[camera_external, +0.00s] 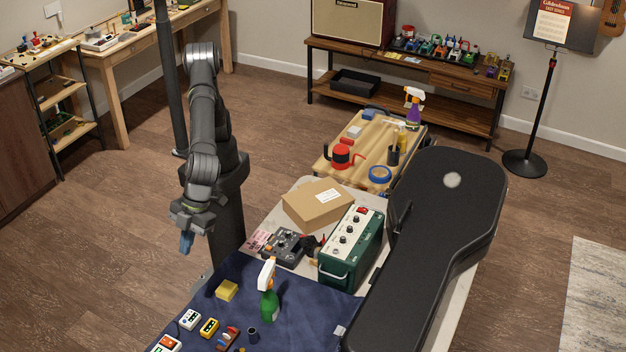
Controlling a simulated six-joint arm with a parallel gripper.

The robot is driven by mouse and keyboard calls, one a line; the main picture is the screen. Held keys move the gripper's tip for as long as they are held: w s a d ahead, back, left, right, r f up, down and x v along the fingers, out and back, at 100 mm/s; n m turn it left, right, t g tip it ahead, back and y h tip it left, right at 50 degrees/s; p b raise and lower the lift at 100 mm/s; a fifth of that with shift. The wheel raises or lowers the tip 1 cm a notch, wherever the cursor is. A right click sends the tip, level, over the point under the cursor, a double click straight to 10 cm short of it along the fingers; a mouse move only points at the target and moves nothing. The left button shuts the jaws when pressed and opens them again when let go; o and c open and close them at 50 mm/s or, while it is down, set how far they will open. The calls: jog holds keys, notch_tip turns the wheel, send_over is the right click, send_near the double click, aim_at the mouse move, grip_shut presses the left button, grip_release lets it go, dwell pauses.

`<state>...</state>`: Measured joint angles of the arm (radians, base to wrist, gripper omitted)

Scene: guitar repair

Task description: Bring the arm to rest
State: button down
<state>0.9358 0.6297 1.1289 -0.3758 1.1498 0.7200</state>
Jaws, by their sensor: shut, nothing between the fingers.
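My gripper (187,243) hangs at the end of my folded arm, pointing down, at the left of the work table. It is shut, with nothing seen between its bluish fingertips. It is apart from the table and hangs left of the dark blue cloth (222,288). My arm is bent, with the forearm running down in front of its dark column.
The cloth holds a green spray bottle (269,300), a yellow sponge (227,290) and several small pedals. Behind are a green amplifier (351,248), a cardboard box (317,204) and a black guitar case (420,260). Open floor (110,240) lies left of my arm.

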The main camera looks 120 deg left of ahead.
jog(key=x, duration=0.8)
jog(key=c, duration=0.9)
grip_release()
jog(key=o, duration=0.4)
jog(key=shift+s+f, duration=0.1)
jog(key=shift+f, duration=0.05)
jog(key=o, duration=0.5)
jog(key=s+f, duration=0.1)
jog(key=s+a+f+t+y, duration=0.1)
jog(key=s, duration=0.1)
jog(key=s+f+t, duration=0.1)
jog(key=shift+s+a+y, duration=0.15)
jog(key=shift+y, duration=0.25)
jog(key=s+a+f+t, duration=0.2)
jog(key=s+t, duration=0.1)
jog(key=s, duration=0.3)
jog(key=x, duration=1)
jog(key=shift+w+m+t+y, duration=0.3)
jog(key=shift+w+m+y, duration=0.1)
